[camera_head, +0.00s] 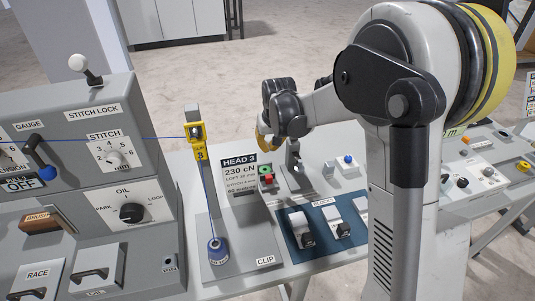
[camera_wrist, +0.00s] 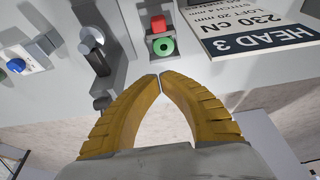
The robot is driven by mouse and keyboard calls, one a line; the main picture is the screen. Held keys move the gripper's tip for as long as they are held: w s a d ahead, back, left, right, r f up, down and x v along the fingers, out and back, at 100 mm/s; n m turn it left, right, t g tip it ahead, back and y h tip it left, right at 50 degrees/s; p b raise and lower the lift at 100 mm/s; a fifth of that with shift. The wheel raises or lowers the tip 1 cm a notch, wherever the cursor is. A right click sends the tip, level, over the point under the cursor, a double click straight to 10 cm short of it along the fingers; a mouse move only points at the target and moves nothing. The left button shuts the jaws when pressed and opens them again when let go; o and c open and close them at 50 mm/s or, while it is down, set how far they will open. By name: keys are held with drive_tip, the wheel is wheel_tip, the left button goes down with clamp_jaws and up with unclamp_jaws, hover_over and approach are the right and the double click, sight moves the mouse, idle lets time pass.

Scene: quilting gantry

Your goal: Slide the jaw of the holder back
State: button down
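A button box with green (camera_wrist: 163,46) and red buttons is just beyond my fingertips. The HEAD 3 card (camera_head: 239,172) stands beside it. A yellow post (camera_head: 201,165) carries blue thread to a blue cone. A blue tray (camera_head: 291,233) holds blocks in front.

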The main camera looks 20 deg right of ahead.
sight(269, 170)
drive_tip(key=b+x, duration=0.2)
drive_tip(key=x, duration=0.6)
drive_tip(key=shift+w+f+b, duration=0.15)
drive_tip(key=shift+f+b, duration=0.2)
drive_tip(key=shift+b, duration=0.05)
drive_tip(key=s, duration=0.1)
drive_tip(key=s+b, duration=0.1)
drive_tip(key=shift+s+f, duration=0.3)
drive_tip(key=shift+f, duration=0.05)
drive_tip(key=shift+s, duration=0.55)
drive_tip(key=shift+r, duration=0.1)
drive_tip(key=shift+s, duration=2.15)
